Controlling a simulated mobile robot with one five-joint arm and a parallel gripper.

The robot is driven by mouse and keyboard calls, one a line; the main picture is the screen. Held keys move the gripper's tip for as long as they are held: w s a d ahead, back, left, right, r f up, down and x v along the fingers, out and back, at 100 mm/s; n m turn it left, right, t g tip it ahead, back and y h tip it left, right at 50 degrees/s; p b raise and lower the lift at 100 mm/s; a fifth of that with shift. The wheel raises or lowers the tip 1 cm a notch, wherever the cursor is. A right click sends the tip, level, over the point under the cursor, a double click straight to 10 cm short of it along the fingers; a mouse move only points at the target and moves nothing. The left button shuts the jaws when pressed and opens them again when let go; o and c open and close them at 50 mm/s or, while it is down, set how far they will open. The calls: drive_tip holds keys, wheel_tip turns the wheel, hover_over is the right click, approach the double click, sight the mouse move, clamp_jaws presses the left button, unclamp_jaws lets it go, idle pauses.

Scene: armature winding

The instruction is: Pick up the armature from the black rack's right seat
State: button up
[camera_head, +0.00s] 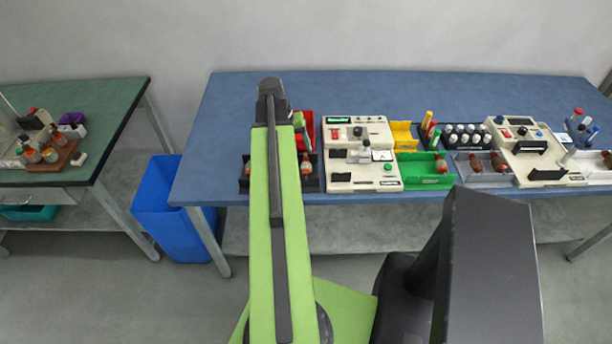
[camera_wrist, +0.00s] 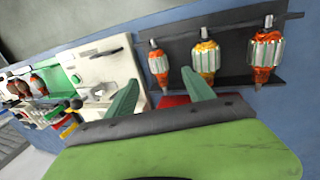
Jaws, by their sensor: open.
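The black rack (camera_head: 312,186) stands near the front edge of the blue table, partly hidden behind my arm. It also shows in the wrist view (camera_wrist: 222,42), where three armatures with orange and copper windings sit in a row. The right-seat armature (camera_head: 306,164) is beside the white machine; in the wrist view, which looks from the opposite side, it is the leftmost one (camera_wrist: 157,62). The middle armature (camera_wrist: 205,60) and the far one (camera_wrist: 264,52) are beside it. My gripper (camera_wrist: 161,76) is open, its green fingers appearing either side of the right-seat armature, without visible contact.
A white machine (camera_head: 358,175) stands close to the rack's right side. A red bin (camera_head: 305,120) lies behind the rack. A green tray (camera_head: 418,181) and yellow bin (camera_head: 402,135) are further right. The table is clear left of the rack.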

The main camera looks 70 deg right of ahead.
sight(304, 165)
drive_tip(key=b+x, duration=0.2)
drive_tip(key=x, duration=0.2)
drive_tip(key=shift+w, duration=0.1)
drive_tip(key=b+x, duration=0.5)
drive_tip(key=shift+a+f, duration=0.1)
drive_tip(key=shift+f, duration=0.05)
drive_tip(key=shift+r, duration=0.2)
drive_tip(key=shift+c, duration=0.3)
clamp_jaws()
